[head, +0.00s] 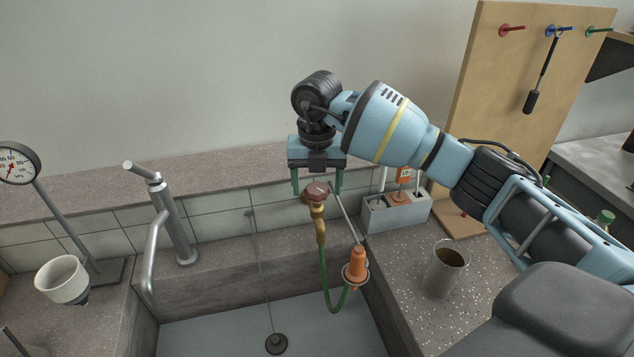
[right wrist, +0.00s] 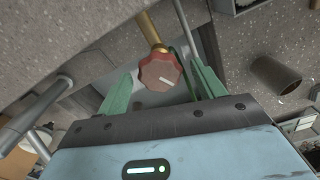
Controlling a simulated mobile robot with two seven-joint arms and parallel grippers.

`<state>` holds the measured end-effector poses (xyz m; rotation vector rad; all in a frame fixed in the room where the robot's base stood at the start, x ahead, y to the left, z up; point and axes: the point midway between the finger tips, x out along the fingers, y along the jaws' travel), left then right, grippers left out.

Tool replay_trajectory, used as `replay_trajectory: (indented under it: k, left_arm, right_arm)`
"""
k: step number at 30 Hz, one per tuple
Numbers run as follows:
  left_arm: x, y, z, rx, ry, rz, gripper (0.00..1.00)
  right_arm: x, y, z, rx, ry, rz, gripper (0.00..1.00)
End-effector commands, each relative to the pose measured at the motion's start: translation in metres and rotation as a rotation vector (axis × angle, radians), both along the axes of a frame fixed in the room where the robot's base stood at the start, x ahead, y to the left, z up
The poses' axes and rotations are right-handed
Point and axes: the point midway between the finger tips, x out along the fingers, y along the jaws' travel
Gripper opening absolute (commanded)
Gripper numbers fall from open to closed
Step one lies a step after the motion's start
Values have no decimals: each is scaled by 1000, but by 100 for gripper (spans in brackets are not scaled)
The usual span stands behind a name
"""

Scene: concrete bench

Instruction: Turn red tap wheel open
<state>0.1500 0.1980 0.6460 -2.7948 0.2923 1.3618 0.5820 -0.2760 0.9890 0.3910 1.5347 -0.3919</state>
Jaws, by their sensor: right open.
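The red tap wheel (head: 316,190) sits on top of a brass tap with a green hose (head: 325,275), at the back wall above the sink. In the right wrist view the wheel (right wrist: 160,72) is a faceted red knob with a white mark on its face. My right gripper (head: 317,184) is open, with its green fingers pointing down at either side of the wheel. In the right wrist view the right gripper (right wrist: 162,75) has the wheel between its spread fingers, with a gap at each side. My left gripper is not in view.
A grey faucet (head: 172,220) stands left of the wheel. An orange nozzle (head: 356,264) hangs on the sink's right side. A grey caddy (head: 396,213), a metal cup (head: 445,270) and a pegboard (head: 500,110) are at the right. A gauge (head: 18,163) and white cup (head: 62,279) are at the left.

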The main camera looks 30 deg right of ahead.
Motion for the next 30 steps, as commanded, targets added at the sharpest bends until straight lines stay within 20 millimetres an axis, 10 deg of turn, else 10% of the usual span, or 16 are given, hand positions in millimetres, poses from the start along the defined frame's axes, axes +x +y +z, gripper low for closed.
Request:
replay_trajectory:
  k: [12,30]
  left_arm:
    - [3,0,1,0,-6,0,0]
    - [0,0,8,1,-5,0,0]
  right_arm:
    - [0,0,1,0,0,0,25]
    - [0,0,3,-1,-2,226,25]
